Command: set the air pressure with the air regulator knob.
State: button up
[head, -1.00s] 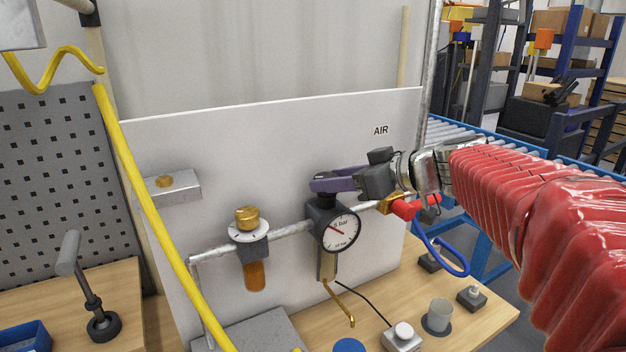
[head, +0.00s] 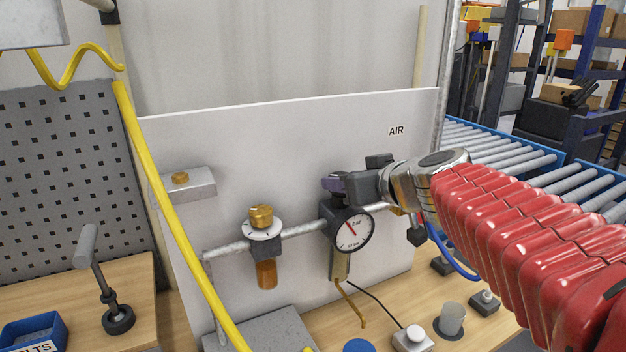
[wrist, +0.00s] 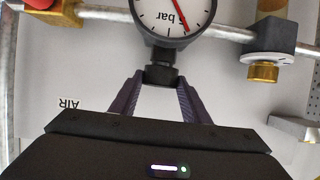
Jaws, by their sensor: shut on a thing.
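The air regulator (head: 338,218) is a dark body on a grey pipe in front of a white panel. Its round white gauge (head: 354,233) faces forward, with the red needle pointing up and slightly left. In the wrist view the gauge (wrist: 160,14) appears upside down and cut off by the top edge. The dark knob (wrist: 161,74) is on top of the regulator. My gripper (head: 334,184) reaches it from the right, and its purple fingers close on both sides of the knob. The fingers mostly hide the knob in the head view.
A brass-topped filter unit (head: 262,218) is on the pipe to the left. A yellow hose (head: 170,205) crosses the left foreground. A grey cup (head: 451,318) and a small white-topped box (head: 413,339) stand on the bench below. A roller conveyor (head: 500,150) lies behind my arm.

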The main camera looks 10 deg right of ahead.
jog(key=shift+r+m+t+h, duration=0.1)
jog(key=shift+m+t+h, duration=0.2)
jog(key=shift+m+h, duration=0.5)
jog(key=o, duration=1)
jog(key=shift+a, duration=0.1)
jog(key=shift+o, duration=0.2)
jog(key=v, duration=1.3)
jog(key=shift+s, duration=0.3)
